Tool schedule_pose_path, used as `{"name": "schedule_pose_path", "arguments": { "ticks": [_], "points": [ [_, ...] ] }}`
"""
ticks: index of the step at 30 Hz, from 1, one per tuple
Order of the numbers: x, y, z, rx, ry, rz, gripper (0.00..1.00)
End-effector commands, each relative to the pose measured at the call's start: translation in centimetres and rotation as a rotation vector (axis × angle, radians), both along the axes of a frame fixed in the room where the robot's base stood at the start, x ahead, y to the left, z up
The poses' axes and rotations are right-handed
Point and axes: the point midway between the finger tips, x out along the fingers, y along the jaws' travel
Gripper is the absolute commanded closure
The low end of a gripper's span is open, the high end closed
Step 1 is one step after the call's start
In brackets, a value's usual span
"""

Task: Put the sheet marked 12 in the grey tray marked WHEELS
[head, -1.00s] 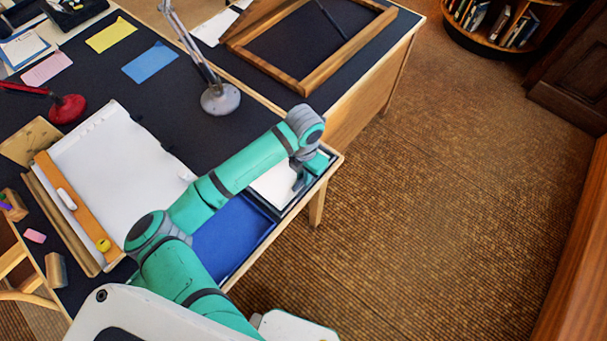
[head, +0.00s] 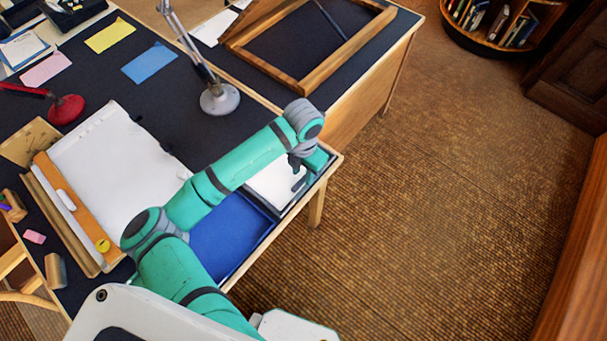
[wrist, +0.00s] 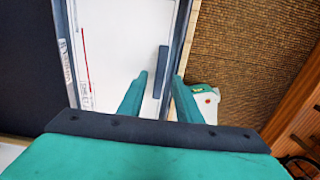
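My gripper (wrist: 161,80) is open, its two teal fingers apart above a white sheet (wrist: 125,45). A dark bar (wrist: 161,60) on the sheet lies in line with the gap between the fingers, and nothing is visibly held. The sheet has a red line and small print at its left side; I cannot read a 12. It lies inside a grey-walled tray (wrist: 186,20). A label (wrist: 67,62) on the tray's left wall is too small to read. In the head view the sheet (head: 272,187) is at the desk's right edge, partly under my gripper (head: 300,166).
A blue-bottomed tray (head: 228,240) adjoins on the near side. A drawing board with a white sheet (head: 115,160) lies left. A grey lamp (head: 220,99) and a wooden frame (head: 300,85) stand behind. Open floor (head: 430,200) is to the right.

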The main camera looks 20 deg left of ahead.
Motion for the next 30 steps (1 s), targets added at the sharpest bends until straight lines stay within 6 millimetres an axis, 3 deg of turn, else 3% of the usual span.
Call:
{"name": "schedule_pose_path", "arguments": {
  "ticks": [12, 18, 23, 26, 30],
  "points": [
    [0.1, 0.0, 8.0, 0.002, -0.003, -0.002, 0.69],
    [0.0, -0.1, 9.8, 0.000, -0.001, -0.001, 0.69],
    [0.0, -0.3, 10.1, -0.003, -0.001, -0.002, 0.69],
    [0.6, -1.6, 10.0, -0.031, -0.024, 0.014, 0.69],
    [3.1, -6.9, 10.0, -0.160, -0.118, 0.093, 0.69]
  ]
}}
